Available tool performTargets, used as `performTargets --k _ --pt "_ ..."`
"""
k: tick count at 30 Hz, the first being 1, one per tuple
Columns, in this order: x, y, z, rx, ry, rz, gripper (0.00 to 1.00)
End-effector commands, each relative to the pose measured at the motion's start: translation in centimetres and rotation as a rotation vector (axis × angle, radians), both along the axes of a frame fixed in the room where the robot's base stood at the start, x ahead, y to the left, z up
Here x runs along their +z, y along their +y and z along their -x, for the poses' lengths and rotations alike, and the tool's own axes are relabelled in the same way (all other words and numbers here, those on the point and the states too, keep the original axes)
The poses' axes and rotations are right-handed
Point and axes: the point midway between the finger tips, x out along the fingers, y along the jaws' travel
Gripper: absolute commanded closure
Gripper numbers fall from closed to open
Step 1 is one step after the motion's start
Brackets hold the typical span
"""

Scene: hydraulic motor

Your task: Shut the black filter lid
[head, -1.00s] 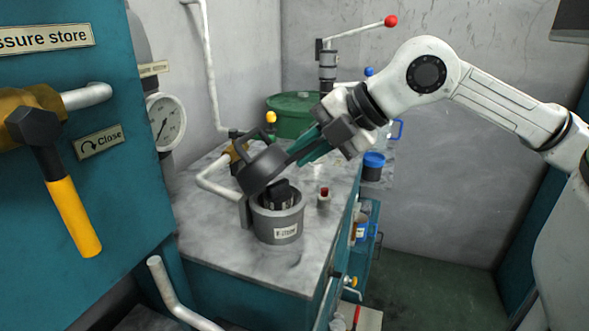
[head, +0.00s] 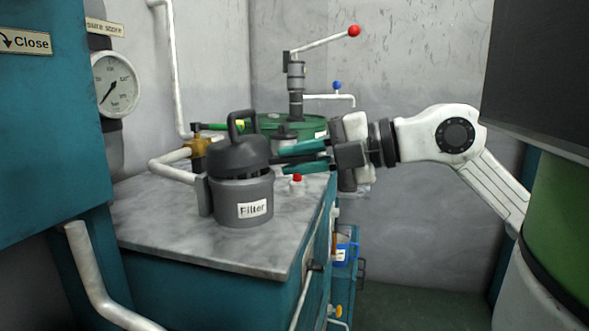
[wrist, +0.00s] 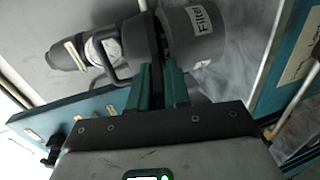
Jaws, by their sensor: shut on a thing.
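The black filter lid (head: 238,153), dark grey with a loop handle, sits low over the grey filter housing (head: 230,205) labelled "Filter". A narrow dark gap shows between them on the right side, and the lid looks almost level. My gripper (head: 275,158) reaches in from the right, its green fingers at the lid's right edge. In the wrist view the fingertips (wrist: 158,68) are at the rim between the lid (wrist: 125,45) and the housing (wrist: 200,38). My gripper is shut on the lid's edge; the exact contact is partly hidden.
The filter stands on a grey worktop (head: 165,235). A pipe with a brass valve (head: 198,150) is behind left. A green drum (head: 305,128) is behind, and a small red-capped part (head: 297,180) lies just right of the filter. A teal cabinet (head: 45,130) stands left.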

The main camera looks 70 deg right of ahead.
Motion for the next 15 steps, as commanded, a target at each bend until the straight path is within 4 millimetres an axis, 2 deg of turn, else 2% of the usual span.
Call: performTargets --k 1,3,15 --pt "-1.2 0.1 0.1 0.002 0.01 0.001 1.0" --pt "-1.7 0.1 0.1 0.002 0.013 0.001 1.0" --pt "-3.1 0.1 0.1 0.003 0.018 0.0 1.0"
